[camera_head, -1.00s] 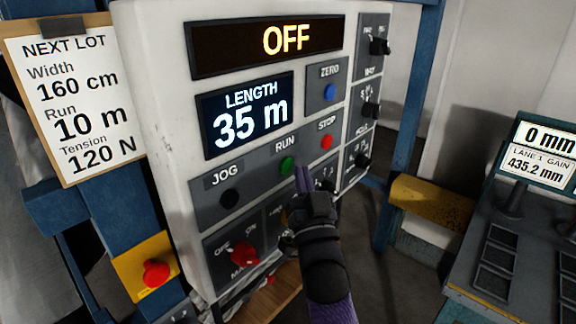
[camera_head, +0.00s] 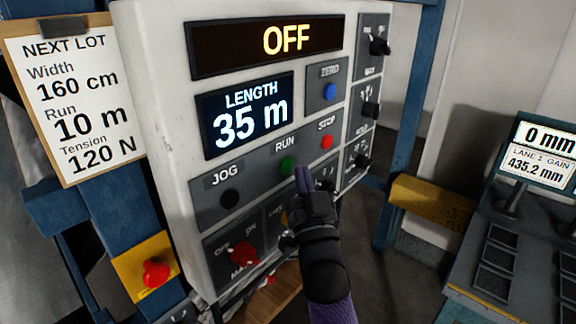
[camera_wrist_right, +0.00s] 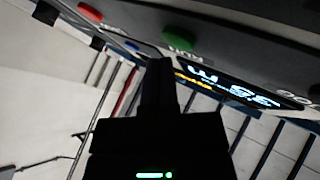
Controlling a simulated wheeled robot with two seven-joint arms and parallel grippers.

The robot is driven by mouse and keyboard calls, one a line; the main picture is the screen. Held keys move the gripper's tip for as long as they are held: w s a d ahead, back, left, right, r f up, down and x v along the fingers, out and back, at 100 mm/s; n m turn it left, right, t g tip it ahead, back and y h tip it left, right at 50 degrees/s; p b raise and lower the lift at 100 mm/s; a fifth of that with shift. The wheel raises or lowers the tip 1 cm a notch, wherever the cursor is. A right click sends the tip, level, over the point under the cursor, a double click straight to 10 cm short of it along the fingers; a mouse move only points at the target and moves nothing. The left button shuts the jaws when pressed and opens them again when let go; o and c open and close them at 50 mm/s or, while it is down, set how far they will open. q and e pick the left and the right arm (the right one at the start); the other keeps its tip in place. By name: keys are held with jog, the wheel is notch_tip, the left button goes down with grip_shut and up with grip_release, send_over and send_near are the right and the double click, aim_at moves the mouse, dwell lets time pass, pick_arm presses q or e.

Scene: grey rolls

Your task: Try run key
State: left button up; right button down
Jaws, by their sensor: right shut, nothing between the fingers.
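The green RUN key (camera_head: 287,165) sits on the grey control panel (camera_head: 172,148), left of the red STOP key (camera_head: 326,142) and right of the black JOG key (camera_head: 230,198). My right gripper (camera_head: 303,178) is shut and empty, its fingertips just right of and below the RUN key. In the right wrist view the green key (camera_wrist_right: 180,46) shows beyond the fingers (camera_wrist_right: 158,72); I cannot tell that they touch it. The status display (camera_head: 288,40) reads OFF and the length display (camera_head: 248,116) reads 35 m. My left gripper is not in view.
A red main switch (camera_head: 244,255) is low on the panel, and a red mushroom button (camera_head: 156,272) on yellow is at lower left. A blue ZERO key (camera_head: 330,92) is above STOP. A NEXT LOT sheet (camera_head: 75,110) hangs left. A console (camera_head: 510,240) stands right.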

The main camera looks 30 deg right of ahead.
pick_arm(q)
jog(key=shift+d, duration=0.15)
pick_arm(e)
jog(key=shift+w+a, duration=0.1)
jog(key=shift+w, duration=0.05)
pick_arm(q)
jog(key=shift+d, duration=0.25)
pick_arm(e)
jog(key=shift+w+a, duration=0.1)
jog(key=shift+w, duration=0.15)
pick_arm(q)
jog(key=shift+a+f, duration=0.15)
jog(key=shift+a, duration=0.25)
pick_arm(e)
jog(key=shift+w+a, duration=0.1)
jog(key=shift+w, duration=0.3)
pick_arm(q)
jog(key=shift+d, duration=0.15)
pick_arm(e)
jog(key=shift+s, duration=0.55)
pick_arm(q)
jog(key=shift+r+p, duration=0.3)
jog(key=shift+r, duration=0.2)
pick_arm(e)
jog(key=shift+s+d, duration=0.2)
jog(key=shift+d, duration=0.05)
